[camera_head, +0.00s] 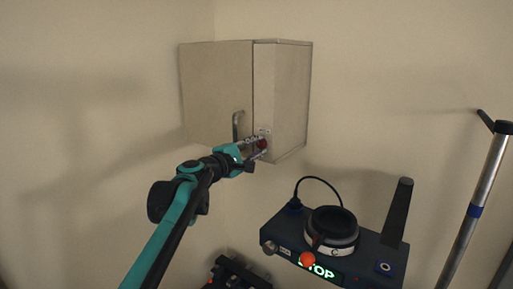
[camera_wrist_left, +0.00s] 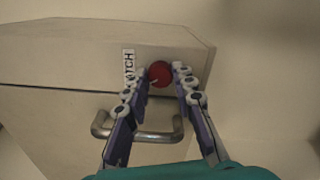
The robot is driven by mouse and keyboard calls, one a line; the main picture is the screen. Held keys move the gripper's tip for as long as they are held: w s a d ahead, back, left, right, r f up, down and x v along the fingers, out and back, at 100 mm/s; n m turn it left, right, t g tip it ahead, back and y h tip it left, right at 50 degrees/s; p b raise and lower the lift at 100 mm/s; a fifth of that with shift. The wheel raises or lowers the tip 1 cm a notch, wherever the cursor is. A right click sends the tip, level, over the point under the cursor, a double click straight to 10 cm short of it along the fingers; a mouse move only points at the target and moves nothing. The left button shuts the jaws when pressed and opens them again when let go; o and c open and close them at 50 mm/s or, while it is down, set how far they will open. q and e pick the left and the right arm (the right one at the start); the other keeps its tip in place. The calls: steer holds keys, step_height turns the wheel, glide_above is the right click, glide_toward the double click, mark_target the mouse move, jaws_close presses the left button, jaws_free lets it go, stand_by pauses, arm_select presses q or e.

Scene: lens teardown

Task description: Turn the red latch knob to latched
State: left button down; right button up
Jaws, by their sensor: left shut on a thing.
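In the left wrist view the knob (camera_wrist_left: 160,73) is a round red disc next to a label whose readable letters end in "TCH". My left gripper (camera_head: 257,147) reaches up to it, and its two fingers (camera_wrist_left: 160,80) are on either side of the knob, shut on it. The fingers partly hide the knob in the head view. My right gripper is not in view.
A metal handle (camera_head: 236,126) is on the cabinet door beside the knob, close to my left gripper. Below right stands a dark device (camera_head: 365,262) with a lit "STOP" sign, a black ring part (camera_head: 331,223) and a red ball. A silver pole (camera_head: 476,200) stands at far right.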

arm_select(q)
steer(key=m, duration=0.6)
steer(key=shift+f, duration=0.1)
steer(key=shift+m, duration=0.3)
stand_by(0.3)
steer(key=c, duration=1.3)
jaws_free()
steer(key=shift+o, duration=0.2)
steer(key=v, duration=1.2)
steer(key=shift+s, duration=0.1)
